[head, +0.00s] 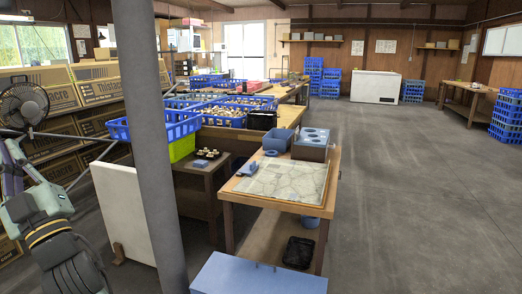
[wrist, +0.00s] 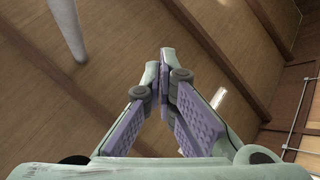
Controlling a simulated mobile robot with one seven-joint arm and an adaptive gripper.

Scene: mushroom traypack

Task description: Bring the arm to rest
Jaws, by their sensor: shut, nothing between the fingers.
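My gripper (wrist: 165,62) is shut and empty in the wrist view. Its two pale green fingers with purple pads meet at the tips, and they point up toward the wooden ceiling. In the head view my arm is folded up at the lower left edge, with a dark ribbed part below the green gripper body. The purple and green fingers there are partly cut off by the frame, so their tips are hard to make out.
A grey post (head: 150,140) stands just right of my arm, with a white board (head: 120,212) behind it. A fan (head: 24,105) and stacked cartons (head: 45,90) are at the left. A worktable (head: 333,190) stands at centre. Open floor (head: 420,200) lies to the right.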

